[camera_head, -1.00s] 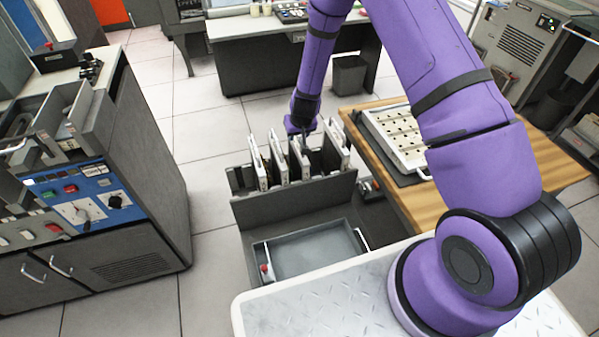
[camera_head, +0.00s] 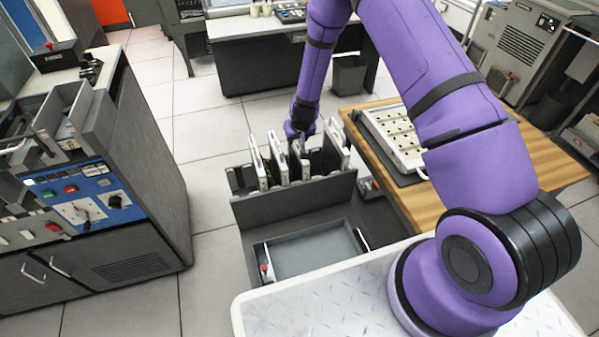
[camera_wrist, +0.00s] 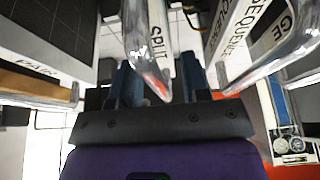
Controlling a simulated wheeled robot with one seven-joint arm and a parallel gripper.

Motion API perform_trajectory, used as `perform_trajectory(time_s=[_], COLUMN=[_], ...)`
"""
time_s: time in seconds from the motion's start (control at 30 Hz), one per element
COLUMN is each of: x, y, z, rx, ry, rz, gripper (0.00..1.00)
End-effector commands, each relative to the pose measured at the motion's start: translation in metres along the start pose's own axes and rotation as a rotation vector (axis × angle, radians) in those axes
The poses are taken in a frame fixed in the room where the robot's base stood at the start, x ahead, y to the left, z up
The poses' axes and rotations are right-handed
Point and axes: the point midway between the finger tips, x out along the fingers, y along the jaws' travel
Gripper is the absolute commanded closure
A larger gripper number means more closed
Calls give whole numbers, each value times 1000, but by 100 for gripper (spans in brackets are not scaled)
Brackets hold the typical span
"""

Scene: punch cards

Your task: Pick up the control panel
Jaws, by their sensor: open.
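Several control panels stand upright in a dark rack (camera_head: 300,205), with pale edges and metal handles on top. My gripper (camera_head: 302,138) is low over the rack from behind, among the panels on the right side. In the wrist view, the two dark fingers of my gripper (camera_wrist: 157,85) are open. A panel marked SPLIT (camera_wrist: 158,45) reaches down between them with its clear, shiny handle. I cannot tell whether the fingers touch it. A panel marked SEQUENCE (camera_wrist: 235,35) is to its right, and one marked PAIR (camera_wrist: 38,68) is to its left. Which panel the task means does not show.
A grey tray (camera_head: 310,255) is at the front of the rack. A wooden table (camera_head: 440,208) with a white pegged board (camera_head: 398,135) stands close on the right. A grey machine with a blue control face (camera_head: 85,205) stands on the left. Floor is clear between it and the rack.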

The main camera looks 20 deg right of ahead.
Motion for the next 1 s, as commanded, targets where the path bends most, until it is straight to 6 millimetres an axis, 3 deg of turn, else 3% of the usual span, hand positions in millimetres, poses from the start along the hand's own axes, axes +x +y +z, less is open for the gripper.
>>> perform_trajectory(time_s=[0.33, 0.5, 0.53, 1.0], x=[1, 1, 1, 1], y=[0, 0, 0, 0], z=[0, 0, 0, 0], rx=[1, 1, 1, 1], ry=[0, 0, 0, 0], rz=[0, 0, 0, 0], gripper=[57, 96, 100, 100])
